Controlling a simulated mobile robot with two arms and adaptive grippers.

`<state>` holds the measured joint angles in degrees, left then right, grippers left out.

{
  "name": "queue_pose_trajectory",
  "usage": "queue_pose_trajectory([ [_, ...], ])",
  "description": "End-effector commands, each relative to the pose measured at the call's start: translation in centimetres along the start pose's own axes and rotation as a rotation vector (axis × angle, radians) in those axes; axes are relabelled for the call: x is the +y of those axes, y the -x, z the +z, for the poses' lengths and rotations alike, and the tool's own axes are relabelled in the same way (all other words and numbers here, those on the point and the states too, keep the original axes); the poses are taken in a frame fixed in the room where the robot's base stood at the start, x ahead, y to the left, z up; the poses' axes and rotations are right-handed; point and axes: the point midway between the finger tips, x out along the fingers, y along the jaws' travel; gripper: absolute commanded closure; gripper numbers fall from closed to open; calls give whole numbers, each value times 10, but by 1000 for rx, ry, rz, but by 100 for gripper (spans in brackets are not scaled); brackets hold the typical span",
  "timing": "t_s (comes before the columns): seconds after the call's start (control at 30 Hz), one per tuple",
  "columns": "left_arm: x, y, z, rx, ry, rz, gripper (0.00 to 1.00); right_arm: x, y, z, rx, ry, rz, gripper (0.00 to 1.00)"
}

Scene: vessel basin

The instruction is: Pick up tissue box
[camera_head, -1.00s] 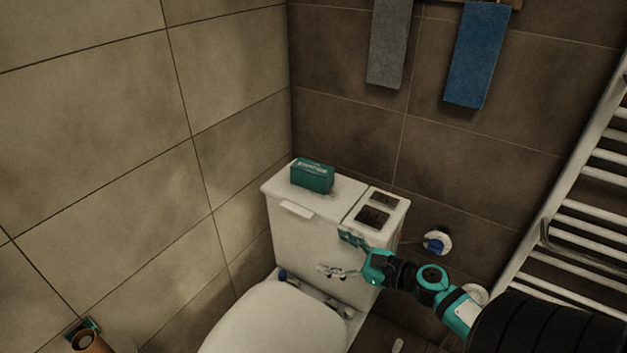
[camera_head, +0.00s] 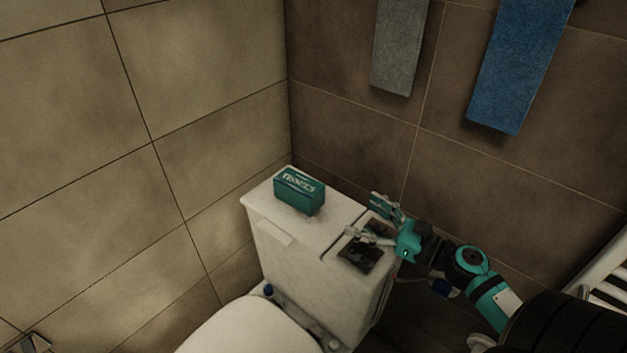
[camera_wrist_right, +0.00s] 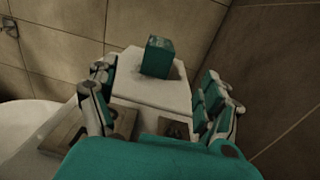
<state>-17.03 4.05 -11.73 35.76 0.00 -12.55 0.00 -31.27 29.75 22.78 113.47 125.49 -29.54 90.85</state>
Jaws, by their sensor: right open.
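The tissue box (camera_head: 299,191) is a small teal carton with white lettering. It stands on the left part of the white toilet cistern lid (camera_head: 334,208), close to the tiled corner. My right gripper (camera_head: 374,217) is open and empty above the right end of the cistern, to the right of the box and apart from it. In the right wrist view the box (camera_wrist_right: 158,57) shows ahead, between the two spread fingers (camera_wrist_right: 160,100) and beyond them. My left gripper is not in view.
Dark square plates (camera_head: 360,253) lie on the cistern's right part, below my right gripper. The toilet lid (camera_head: 250,328) is in front. Tiled walls close in behind and at left. Grey (camera_head: 399,45) and blue (camera_head: 519,62) towels hang above. A white radiator (camera_head: 606,264) is at right.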

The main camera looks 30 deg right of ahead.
Motion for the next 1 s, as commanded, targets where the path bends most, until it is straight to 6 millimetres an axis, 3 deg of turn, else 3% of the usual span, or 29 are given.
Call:
queue_pose_trajectory([
  [0.17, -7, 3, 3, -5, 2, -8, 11, 1, -20, 3, -4, 1, 4, 17],
  [0.6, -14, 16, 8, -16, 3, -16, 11, 0, -109, 2, -3, 0, 1, 17],
  [0.87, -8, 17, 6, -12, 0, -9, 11, -1, -128, 1, -1, 0, 0, 17],
  [1.0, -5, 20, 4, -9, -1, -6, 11, -3, -149, 0, -3, -1, 0, 17],
])
